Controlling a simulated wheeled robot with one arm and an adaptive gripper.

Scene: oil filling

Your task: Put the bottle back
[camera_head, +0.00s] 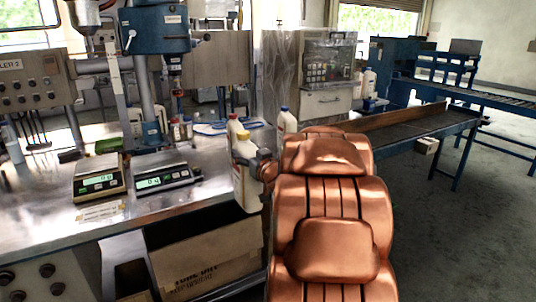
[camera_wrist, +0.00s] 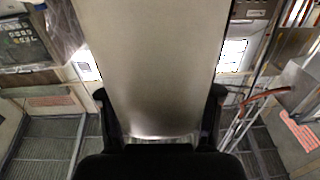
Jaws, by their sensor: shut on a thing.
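A cream bottle with a yellow cap (camera_head: 246,185) is held upright in my gripper (camera_head: 257,160), at the front right edge of the metal bench. In the wrist view the bottle (camera_wrist: 150,70) fills the middle, between the two dark fingers of my gripper (camera_wrist: 160,120), which are shut on it. My copper-coloured arm hides part of the bench's right end. A white bottle with a red cap (camera_head: 234,125) stands behind the held bottle. Another white bottle with a blue cap (camera_head: 287,122) stands to its right.
Two scales with lit displays, a left one (camera_head: 98,180) and a right one (camera_head: 162,171), sit on the bench (camera_head: 200,196). A blue drill press (camera_head: 155,30) stands behind them. A cardboard box (camera_head: 210,262) is under the bench. A conveyor (camera_head: 420,125) lies to the right.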

